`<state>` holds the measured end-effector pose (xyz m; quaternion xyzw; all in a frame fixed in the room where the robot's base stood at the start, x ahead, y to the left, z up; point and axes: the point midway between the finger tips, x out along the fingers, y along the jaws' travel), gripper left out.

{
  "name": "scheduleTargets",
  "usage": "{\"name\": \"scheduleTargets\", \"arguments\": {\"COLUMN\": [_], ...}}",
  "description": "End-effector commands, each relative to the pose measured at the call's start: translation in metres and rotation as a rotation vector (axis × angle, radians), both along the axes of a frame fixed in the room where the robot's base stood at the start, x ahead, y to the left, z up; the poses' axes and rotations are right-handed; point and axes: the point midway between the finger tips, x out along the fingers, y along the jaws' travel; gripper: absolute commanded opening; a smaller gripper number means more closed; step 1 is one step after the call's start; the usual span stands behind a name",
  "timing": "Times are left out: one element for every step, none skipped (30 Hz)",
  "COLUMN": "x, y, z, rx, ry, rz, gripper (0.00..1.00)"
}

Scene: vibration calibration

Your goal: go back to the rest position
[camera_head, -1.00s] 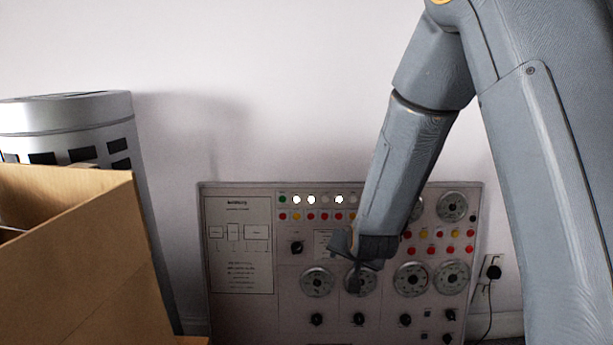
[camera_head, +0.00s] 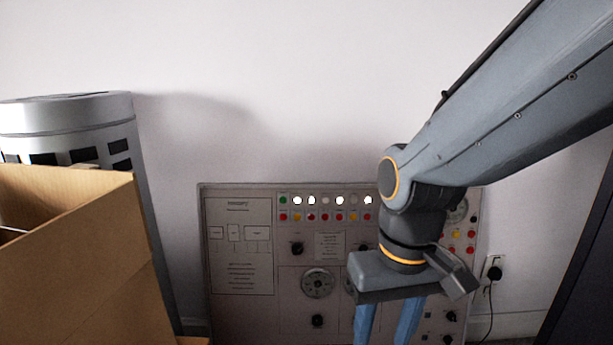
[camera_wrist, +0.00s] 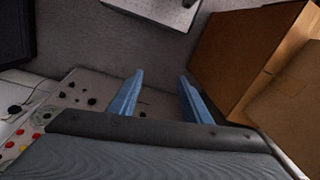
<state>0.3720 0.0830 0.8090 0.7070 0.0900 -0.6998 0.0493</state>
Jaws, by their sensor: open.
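My gripper (camera_head: 386,325) is in front of the right half of the control panel (camera_head: 238,312) in the head view, with its blue fingers pointing down. In the wrist view my gripper (camera_wrist: 158,92) has its two blue fingers apart and nothing between them. The panel carries dials, knobs, buttons and a row of lamps, several of them lit white. My gripper and arm hide part of its right side. The panel also shows at the lower left of the wrist view (camera_wrist: 72,84).
An open cardboard box (camera_head: 80,265) stands at the left front, also at the right of the wrist view (camera_wrist: 235,55). A grey cylinder (camera_head: 68,118) stands behind it. A socket with a cable (camera_head: 494,271) is on the wall at right. Grey floor (camera_wrist: 85,40) is clear.

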Motion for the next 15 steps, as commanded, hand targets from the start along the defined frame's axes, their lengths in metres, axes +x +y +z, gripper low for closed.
{"name": "scheduleTargets", "arguments": {"x": [-0.005, -0.004, -0.003, -0.003, -0.002, -0.002, -0.001, -0.001, -0.001, -0.001, 0.0, 0.0, 0.0, 0.0, 0.0], "y": [-0.002, -0.004, -0.005, -0.007, -0.009, -0.012, -0.014, -0.015, -0.017, -0.019, -0.021, -0.024, -0.026, -0.028, -0.032], "z": [0.004, 0.006, 0.009, 0.01, 0.012, 0.014, 0.016, 0.018, 0.02, 0.022, 0.024, 0.026, 0.028, 0.031, 0.035], "rx": [-0.004, -0.005, -0.007, -0.008, -0.009, -0.01, -0.012, -0.013, -0.015, -0.016, -0.017, -0.019, -0.021, -0.022, -0.025], "ry": [0.009, 0.008, 0.008, 0.008, 0.008, 0.008, 0.007, 0.006, 0.007, 0.009, 0.009, 0.008, 0.007, 0.008, 0.009], "rz": [0.005, -0.003, -0.009, -0.014, -0.018, -0.024, -0.029, -0.034, -0.04, -0.046, -0.052, -0.059, -0.065, -0.072, -0.082], "gripper": [0.44, 0.44, 0.44, 0.44, 0.44, 0.44, 0.44, 0.44, 0.44, 0.44, 0.44, 0.44, 0.44, 0.44, 0.44]}}
